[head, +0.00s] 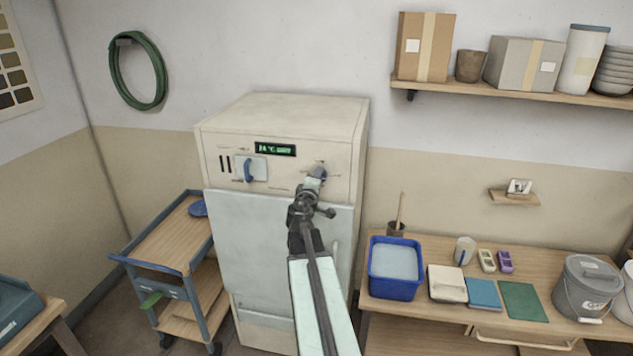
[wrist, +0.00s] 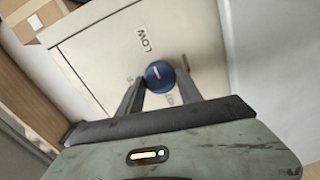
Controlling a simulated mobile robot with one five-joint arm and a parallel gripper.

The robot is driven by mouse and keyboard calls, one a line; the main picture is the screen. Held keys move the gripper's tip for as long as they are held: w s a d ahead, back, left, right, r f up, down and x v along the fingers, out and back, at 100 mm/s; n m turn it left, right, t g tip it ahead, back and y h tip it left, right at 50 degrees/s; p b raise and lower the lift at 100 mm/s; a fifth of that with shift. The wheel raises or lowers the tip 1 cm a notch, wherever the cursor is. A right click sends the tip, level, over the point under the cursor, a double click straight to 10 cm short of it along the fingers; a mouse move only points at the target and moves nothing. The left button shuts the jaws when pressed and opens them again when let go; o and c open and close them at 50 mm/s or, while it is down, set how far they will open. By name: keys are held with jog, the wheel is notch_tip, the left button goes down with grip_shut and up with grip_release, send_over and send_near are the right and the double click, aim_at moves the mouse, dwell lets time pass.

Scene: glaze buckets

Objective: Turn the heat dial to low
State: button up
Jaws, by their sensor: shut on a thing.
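The blue round heat dial (wrist: 160,74) sits on the cream front panel of a cabinet-like unit (head: 285,112). My gripper (wrist: 160,86) is shut on the dial, one finger on each side of it. A short pale mark shows on the dial's face. A "LOW" label (wrist: 146,38) is printed on the panel near the dial; other lettering by the fingers is partly hidden. In the head view, my gripper (head: 315,180) reaches the panel's right side and covers part of the dial (head: 320,172).
A blue lever (head: 248,170) on a pale plate and a green-lit display (head: 275,149) share the panel. A wooden-topped cart (head: 165,240) stands left. At right, a workbench (head: 400,306) holds a blue tub (head: 394,288) and a grey bucket (head: 586,290).

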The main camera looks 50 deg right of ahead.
jog(key=shift+d, duration=0.1)
jog(key=o, duration=1.4)
jog(key=shift+d, duration=0.1)
jog(key=shift+c, duration=0.2)
